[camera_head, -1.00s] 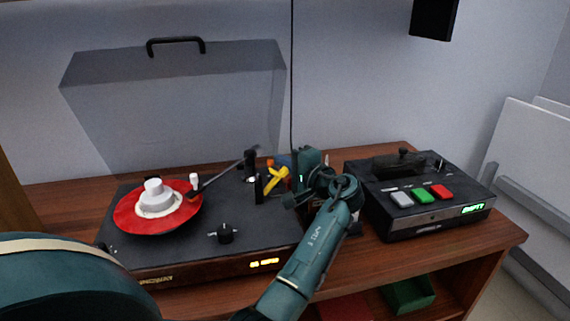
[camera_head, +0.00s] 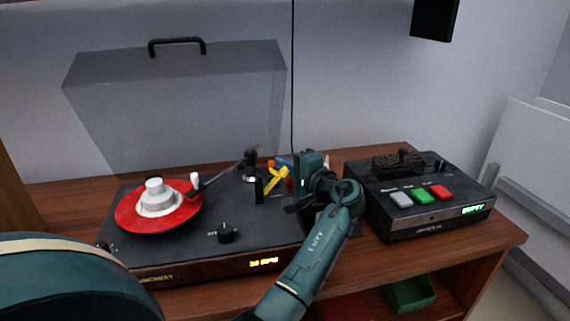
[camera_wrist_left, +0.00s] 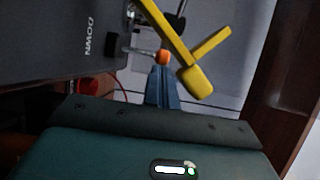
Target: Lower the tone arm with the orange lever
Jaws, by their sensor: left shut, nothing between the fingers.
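The turntable (camera_head: 190,257) stands on the wooden cabinet with a red record (camera_head: 130,215) on its platter. The dark tone arm (camera_head: 222,172) reaches from its pivot to the record's right edge; I cannot tell whether its head touches. The orange lever tip (camera_head: 270,163) is small beside a yellow part (camera_head: 276,179). In the left wrist view the orange tip (camera_wrist_left: 162,57) sits on a thin rod near a "DOWN" label. My left gripper (camera_head: 284,162) is shut and empty; its blue fingertips (camera_wrist_left: 162,72) are right by the orange tip, contact unclear. My right gripper is not in view.
A black deck (camera_head: 425,220) with grey, green and red buttons stands to the right. A clear raised lid (camera_head: 180,105) is behind the turntable. A green bin (camera_head: 410,294) sits on the lower shelf. The yellow part (camera_wrist_left: 185,60) angles close above the fingertips.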

